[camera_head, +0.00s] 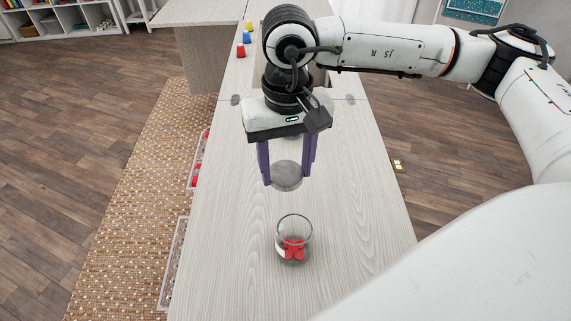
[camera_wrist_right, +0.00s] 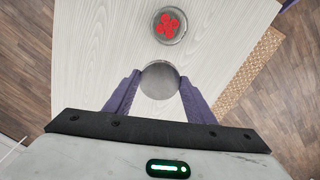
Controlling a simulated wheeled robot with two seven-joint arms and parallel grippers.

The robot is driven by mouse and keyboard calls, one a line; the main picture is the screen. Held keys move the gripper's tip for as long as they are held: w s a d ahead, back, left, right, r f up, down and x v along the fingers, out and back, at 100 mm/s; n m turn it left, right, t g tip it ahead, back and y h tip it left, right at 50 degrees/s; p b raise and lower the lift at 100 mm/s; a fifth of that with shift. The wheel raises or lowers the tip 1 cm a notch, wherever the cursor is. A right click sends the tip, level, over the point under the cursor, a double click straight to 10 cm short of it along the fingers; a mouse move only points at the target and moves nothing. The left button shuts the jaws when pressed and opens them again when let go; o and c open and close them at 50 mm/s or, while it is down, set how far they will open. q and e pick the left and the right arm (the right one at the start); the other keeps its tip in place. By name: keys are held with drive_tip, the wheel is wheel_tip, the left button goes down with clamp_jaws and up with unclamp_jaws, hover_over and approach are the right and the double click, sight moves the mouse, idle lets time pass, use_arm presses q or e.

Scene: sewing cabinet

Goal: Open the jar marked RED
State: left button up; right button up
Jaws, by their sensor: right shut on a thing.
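The glass jar (camera_head: 294,240) with red pieces inside stands upright on the light wood table. Its mouth is open, and no marking on it is readable. My right gripper (camera_head: 286,178) is shut on a round grey lid (camera_head: 287,175), held above the table behind the jar and apart from it. In the right wrist view the lid (camera_wrist_right: 160,79) sits between the purple fingers, with the jar (camera_wrist_right: 169,26) and its red pieces beyond it. My left gripper is not in view.
Another round grey-rimmed thing (camera_head: 293,135) shows partly behind my right gripper. Small red, blue and yellow cups (camera_head: 247,37) stand at the table's far end. Open drawers with red items (camera_head: 197,172) stick out on the left. The table (camera_head: 350,200) right of the jar is clear.

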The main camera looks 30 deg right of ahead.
drive_tip(key=w+d+f+m+b, duration=0.1)
drive_tip(key=w+d+f+m, duration=0.1)
drive_tip(key=f+m, duration=0.1)
drive_tip(key=w+d+f+m+b, duration=0.1)
drive_tip(key=w+d+f+m, duration=0.2)
drive_tip(key=m, duration=0.1)
drive_tip(key=w+d+f+m+b, duration=0.2)
drive_tip(key=d+f+m, duration=0.1)
drive_tip(key=f+m, duration=0.1)
drive_tip(key=shift+w+d, duration=0.15)
drive_tip(key=shift+w, duration=0.05)
drive_tip(key=shift+f, duration=0.65)
wheel_tip(320, 180, down, 3)
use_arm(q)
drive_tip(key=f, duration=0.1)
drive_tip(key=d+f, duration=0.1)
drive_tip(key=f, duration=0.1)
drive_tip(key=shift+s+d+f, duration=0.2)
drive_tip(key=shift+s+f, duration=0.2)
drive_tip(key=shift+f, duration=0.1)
use_arm(e)
drive_tip(key=shift+f+b, duration=0.2)
drive_tip(key=shift+b, duration=0.1)
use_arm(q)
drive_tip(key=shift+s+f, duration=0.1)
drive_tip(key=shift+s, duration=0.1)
use_arm(e)
drive_tip(key=o, duration=1.2)
